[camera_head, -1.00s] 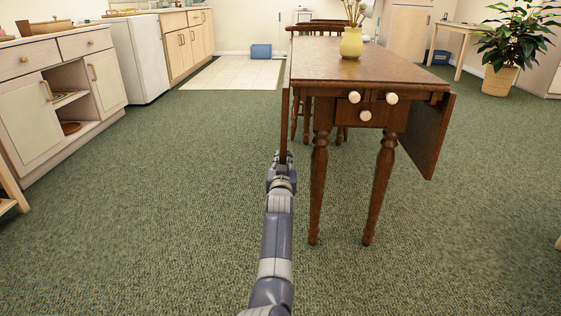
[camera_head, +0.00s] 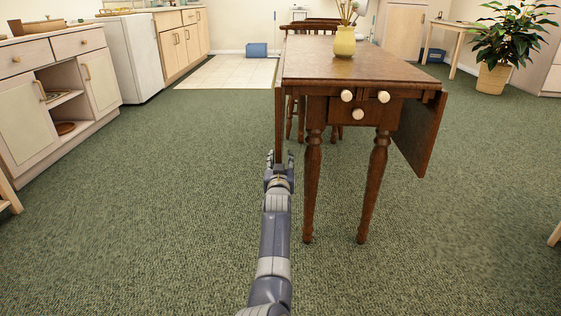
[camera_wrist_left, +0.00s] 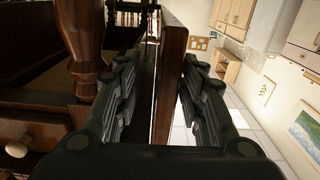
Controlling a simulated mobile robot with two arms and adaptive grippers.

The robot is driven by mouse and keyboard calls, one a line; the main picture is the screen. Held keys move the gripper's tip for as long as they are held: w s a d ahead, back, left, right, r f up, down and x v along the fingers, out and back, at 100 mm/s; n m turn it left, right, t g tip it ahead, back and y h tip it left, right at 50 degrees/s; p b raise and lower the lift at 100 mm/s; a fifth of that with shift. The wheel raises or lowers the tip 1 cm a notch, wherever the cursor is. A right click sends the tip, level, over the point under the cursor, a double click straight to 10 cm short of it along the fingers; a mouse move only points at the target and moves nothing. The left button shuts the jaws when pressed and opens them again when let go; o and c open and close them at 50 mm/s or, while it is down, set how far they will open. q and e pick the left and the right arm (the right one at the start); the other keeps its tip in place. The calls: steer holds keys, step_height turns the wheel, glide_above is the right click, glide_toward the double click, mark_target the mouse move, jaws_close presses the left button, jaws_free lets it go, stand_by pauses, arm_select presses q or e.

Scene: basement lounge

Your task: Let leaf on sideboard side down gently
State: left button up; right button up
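The brown wooden drop-leaf table (camera_head: 350,69) stands right of centre in the head view. Its leaf on the sideboard side (camera_head: 278,125) hangs down, seen nearly edge-on. It also shows in the left wrist view as an upright board (camera_wrist_left: 168,85). My left gripper (camera_head: 280,160) is at the leaf's lower near edge. In the left wrist view its fingers (camera_wrist_left: 158,70) are spread, one on each side of the leaf, with gaps showing beside the board. My right gripper is in neither view.
The opposite leaf (camera_head: 419,135) also hangs down. A yellow vase (camera_head: 344,42) with stems stands on the tabletop. Wooden chairs (camera_head: 297,112) are behind the table. The sideboard (camera_head: 60,95) stands at the left, with open green carpet (camera_head: 170,190) between.

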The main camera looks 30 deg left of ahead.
mark_target(281, 134)
arm_select(q)
steer(key=shift+r, duration=0.1)
step_height(281, 134, up, 10)
steer(key=shift+f, duration=0.1)
stand_by(0.4)
stand_by(0.4)
